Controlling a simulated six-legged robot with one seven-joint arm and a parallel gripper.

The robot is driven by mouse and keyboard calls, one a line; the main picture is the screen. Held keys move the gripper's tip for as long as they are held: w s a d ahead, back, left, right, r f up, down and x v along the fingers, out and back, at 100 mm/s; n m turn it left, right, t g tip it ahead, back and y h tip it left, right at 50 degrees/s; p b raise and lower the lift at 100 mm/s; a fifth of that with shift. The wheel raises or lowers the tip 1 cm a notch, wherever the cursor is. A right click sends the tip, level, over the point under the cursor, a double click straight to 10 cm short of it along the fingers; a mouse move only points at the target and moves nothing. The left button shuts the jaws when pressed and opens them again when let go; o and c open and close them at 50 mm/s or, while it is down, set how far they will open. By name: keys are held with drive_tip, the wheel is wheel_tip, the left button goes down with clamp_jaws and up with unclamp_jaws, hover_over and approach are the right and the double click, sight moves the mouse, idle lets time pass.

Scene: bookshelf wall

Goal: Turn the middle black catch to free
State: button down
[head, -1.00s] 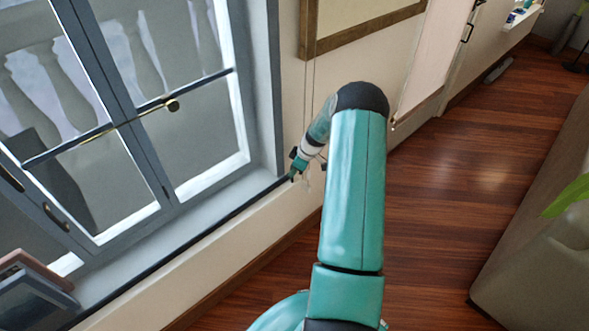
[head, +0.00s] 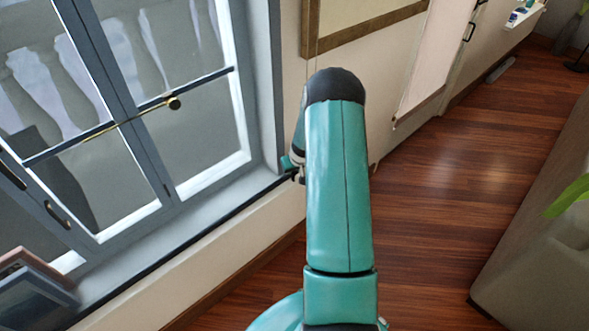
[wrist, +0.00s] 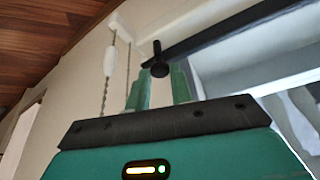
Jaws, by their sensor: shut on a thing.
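A black catch (wrist: 158,60) with a round end stands out from a dark bar in the wrist view. Its round end is between the tips of my gripper's (wrist: 159,74) two green fingers, and the gripper is shut on it. The fingers show a gap with the catch in it. I cannot tell from these frames whether this is the middle catch. In the head view my forearm and most of my gripper are hidden behind my upper arm, by the right end of the window sill. The catch does not show there.
A framed object (head: 35,290) stands at the sill's lower left. A beaded cord (wrist: 106,75) with a white piece hangs left of the catch. Wooden floor (head: 430,220) is open at right.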

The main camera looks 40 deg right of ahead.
drive_tip(key=shift+m, duration=0.5)
drive_tip(key=c, duration=1.2)
unclamp_jaws()
drive_tip(key=shift+c, duration=0.2)
drive_tip(key=shift+a, duration=0.1)
drive_tip(key=shift+n, duration=0.3)
